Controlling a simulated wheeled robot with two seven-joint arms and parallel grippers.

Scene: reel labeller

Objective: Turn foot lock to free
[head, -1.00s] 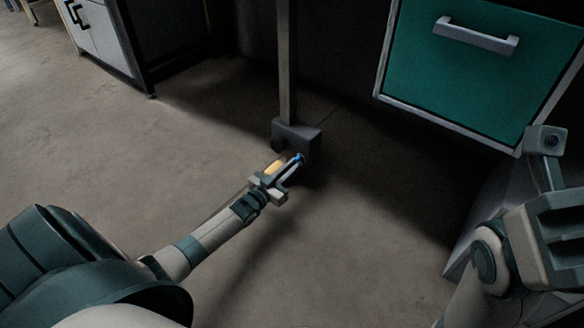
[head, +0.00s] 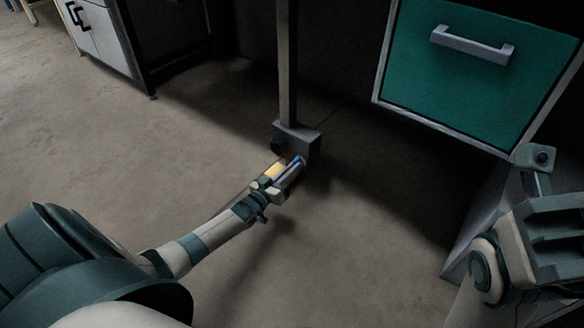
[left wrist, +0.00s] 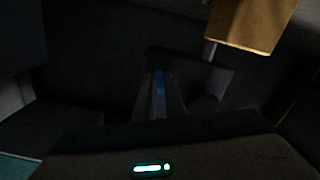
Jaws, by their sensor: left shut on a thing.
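The foot lock is a dark grey block (head: 298,143) at the bottom of a grey post, close to the floor. A blue part (head: 297,162) sticks out from its near face. My left gripper (head: 293,168) reaches in from the lower left and is shut on this blue part. In the left wrist view the blue part (left wrist: 159,81) shows between the fingers, dim and partly hidden. A yellow piece (head: 274,171) is just beside the gripper; it also shows in the left wrist view (left wrist: 251,24), on a thin grey stem. My right arm is at the right, with no fingers visible.
The grey post (head: 288,70) rises behind the lock. A teal drawer front (head: 470,75) with a grey handle (head: 473,42) hangs at the upper right. A grey cabinet (head: 103,38) stands at the upper left. The concrete floor (head: 130,150) left of the lock is open.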

